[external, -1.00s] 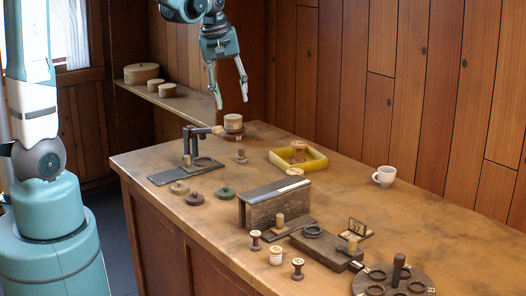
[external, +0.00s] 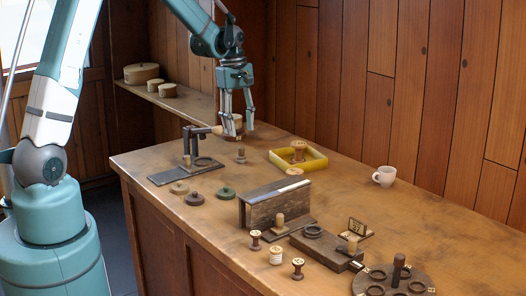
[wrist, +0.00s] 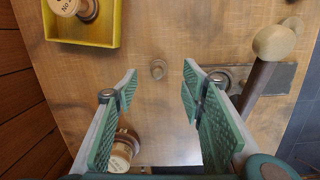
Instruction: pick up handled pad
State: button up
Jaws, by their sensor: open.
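The likely handled pad (external: 241,156) is a small grey-brown piece with an upright knob, standing on the worktable beside the black stand. In the wrist view it (wrist: 158,69) shows from above as a small round shape between the fingertips. My gripper (external: 239,122) is open and empty, pointing down above the back of the table. In the wrist view the green-padded fingers (wrist: 160,82) are spread wide, apart from the pad. The pad's underside is hidden.
A black stand with a wooden-tipped arm (external: 188,150) is close left of the pad. A yellow tray (external: 318,160) holding a spool is to the right. A large spool (wrist: 122,150) stands near one finger.

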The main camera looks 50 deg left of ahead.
aim_at(240, 156)
jog(key=shift+w+a+f+n, duration=0.2)
jog(key=shift+a+f, duration=0.1)
jog(key=shift+f, duration=0.25)
jog(key=shift+w+a+f+n, duration=0.15)
jog(key=shift+a+f, duration=0.1)
jog(key=shift+f, duration=0.25)
jog(key=shift+w+a+f+n, duration=0.2)
jog(key=shift+a+f, duration=0.1)
jog(key=shift+f, duration=0.25)
jog(key=shift+d+f, duration=0.15)
jog(key=shift+f, duration=1.1)
jog(key=shift+f, duration=0.1)
jog(key=shift+s+d+f+b, duration=0.1)
jog(key=shift+d+f+b, duration=0.15)
jog(key=shift+f, duration=1)
jog(key=shift+d+f+b, duration=0.1)
jog(key=shift+f+b, duration=0.1)
jog(key=shift+f, duration=1.05)
jog(key=shift+c, duration=0.2)
jog(key=c, duration=0.8)
